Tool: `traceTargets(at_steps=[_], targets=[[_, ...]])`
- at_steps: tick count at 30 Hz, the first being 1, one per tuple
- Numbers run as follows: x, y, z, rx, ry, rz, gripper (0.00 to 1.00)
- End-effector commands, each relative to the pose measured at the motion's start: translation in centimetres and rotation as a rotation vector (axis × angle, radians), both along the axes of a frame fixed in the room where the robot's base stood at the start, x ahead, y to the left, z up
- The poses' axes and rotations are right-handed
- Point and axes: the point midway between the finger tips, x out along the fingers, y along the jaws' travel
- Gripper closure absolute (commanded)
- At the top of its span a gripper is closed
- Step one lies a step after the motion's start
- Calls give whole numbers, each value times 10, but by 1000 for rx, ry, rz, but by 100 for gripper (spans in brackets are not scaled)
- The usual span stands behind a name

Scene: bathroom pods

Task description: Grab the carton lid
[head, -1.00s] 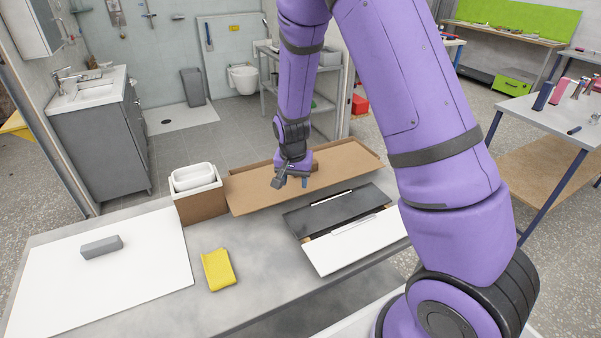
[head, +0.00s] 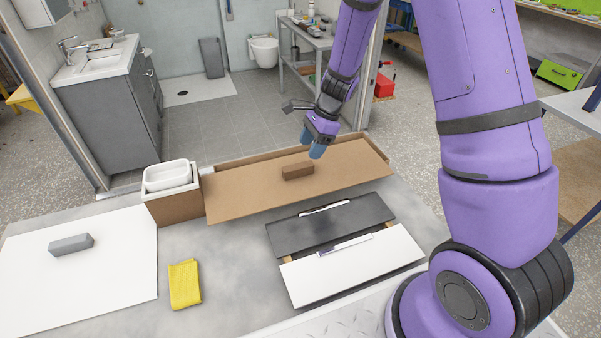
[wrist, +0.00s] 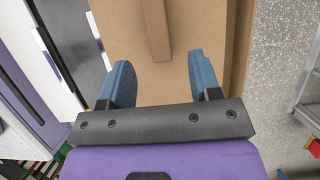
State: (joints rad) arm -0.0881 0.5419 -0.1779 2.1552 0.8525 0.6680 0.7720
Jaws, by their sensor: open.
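The carton lid (head: 245,191) is a flat brown board with a raised block handle (head: 298,171) near its middle. It lies over a long carton at the back of the grey table. My gripper (head: 315,150) is above the lid, beyond and slightly right of the handle in the head view, apart from it. In the wrist view my gripper (wrist: 160,78) has its two blue fingers spread with nothing between them. The handle (wrist: 156,30) lies ahead of the fingertips there, over the lid (wrist: 190,28).
A box with white tubs (head: 168,175) stands at the lid's left end. Dark and white drawer-like panels (head: 350,265) lie in front of the lid. A yellow cloth (head: 185,284) and a white board with a grey block (head: 71,244) are at the left.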

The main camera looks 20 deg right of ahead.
Motion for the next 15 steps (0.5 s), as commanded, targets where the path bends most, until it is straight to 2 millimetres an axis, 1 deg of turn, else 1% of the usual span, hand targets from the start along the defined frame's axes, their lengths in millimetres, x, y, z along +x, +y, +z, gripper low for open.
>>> traceTargets(at_steps=[1,3,9,15], targets=[[0,2,-6,0,2,-1,43],[0,5,-13,-1,1,0,43],[0,8,-24,-2,0,-1,43],[-2,15,-51,-1,2,0,43]])
